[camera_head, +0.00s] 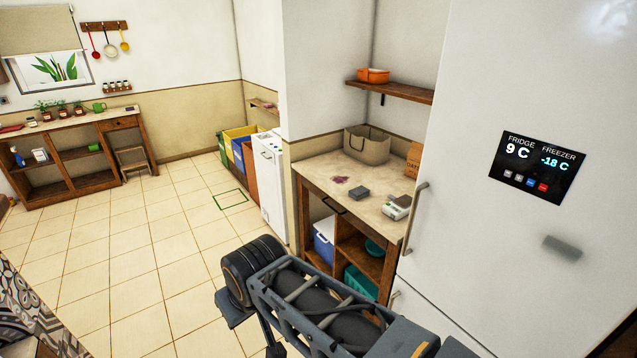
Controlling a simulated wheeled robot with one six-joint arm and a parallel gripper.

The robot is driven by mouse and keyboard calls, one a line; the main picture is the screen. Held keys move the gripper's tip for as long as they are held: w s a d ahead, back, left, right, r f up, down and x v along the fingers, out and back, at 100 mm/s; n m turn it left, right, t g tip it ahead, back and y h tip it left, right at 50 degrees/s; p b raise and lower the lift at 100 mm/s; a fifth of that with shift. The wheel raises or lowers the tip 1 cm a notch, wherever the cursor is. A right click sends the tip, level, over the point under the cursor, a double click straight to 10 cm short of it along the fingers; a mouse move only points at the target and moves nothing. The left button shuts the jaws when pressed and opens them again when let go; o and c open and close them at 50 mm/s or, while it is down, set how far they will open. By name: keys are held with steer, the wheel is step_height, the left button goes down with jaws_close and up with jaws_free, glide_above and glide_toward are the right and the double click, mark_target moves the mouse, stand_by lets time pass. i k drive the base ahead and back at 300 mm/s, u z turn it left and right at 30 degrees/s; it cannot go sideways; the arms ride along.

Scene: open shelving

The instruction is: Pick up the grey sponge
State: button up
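A small dark grey block that looks like the grey sponge (359,194) lies flat on the light top of the wooden counter (318,172), right of the middle of the view. It is beside a dark reddish stain (340,180) and apart from it. My arm crosses the bottom middle of the view, in front of and below the counter. The fingers of my gripper do not show, so its opening and contents are hidden.
A white device (397,208) is right of the sponge. A beige basket (367,145) and a brown box (413,160) stand behind. A shelf (392,91) overhangs the counter's back. The tall fridge (500,90) borders its right side. Tiled floor is clear at left.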

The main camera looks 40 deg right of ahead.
mark_target(357, 193)
steer(key=z, duration=0.05)
steer(key=i, duration=2.05)
steer(key=z, duration=1)
steer(key=i, duration=1)
steer(key=z, duration=1.55)
steer(key=i, duration=0.6)
steer(key=z, duration=0.45)
